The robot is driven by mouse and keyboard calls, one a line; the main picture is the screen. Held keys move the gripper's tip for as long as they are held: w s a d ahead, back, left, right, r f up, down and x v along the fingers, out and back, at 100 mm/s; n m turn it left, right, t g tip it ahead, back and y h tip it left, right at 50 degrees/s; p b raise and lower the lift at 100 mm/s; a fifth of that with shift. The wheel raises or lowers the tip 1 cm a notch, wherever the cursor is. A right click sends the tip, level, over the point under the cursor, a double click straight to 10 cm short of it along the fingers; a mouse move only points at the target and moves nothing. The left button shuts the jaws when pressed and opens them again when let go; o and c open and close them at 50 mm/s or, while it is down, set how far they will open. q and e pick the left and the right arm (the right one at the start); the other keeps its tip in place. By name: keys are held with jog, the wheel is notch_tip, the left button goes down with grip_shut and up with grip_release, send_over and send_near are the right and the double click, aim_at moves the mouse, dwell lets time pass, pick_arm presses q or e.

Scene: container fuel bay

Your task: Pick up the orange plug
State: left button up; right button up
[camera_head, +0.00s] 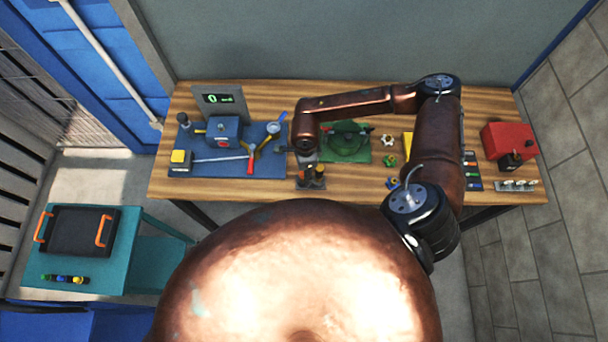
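My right arm reaches in from the right and bends over the wooden workbench (230,92). My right gripper (308,160) points down near the bench's front edge, left of the green mat. A small dark block with orange-yellow parts (312,176) is right under the gripper's tips. The orange plug may be among these parts, but they are too small and too covered to tell. I cannot tell whether the fingers are open or touch anything. My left gripper is not in view.
A blue board (180,166) with a pump-like device and hoses lies at left. A green mat (360,148), a red box (508,138) and small coloured parts are on the right. A teal table (60,288) with a black tray (78,232) stands lower left.

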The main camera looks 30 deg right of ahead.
jog(key=shift+f, duration=0.15)
jog(key=shift+a, duration=0.1)
jog(key=shift+c, duration=0.2)
grip_shut()
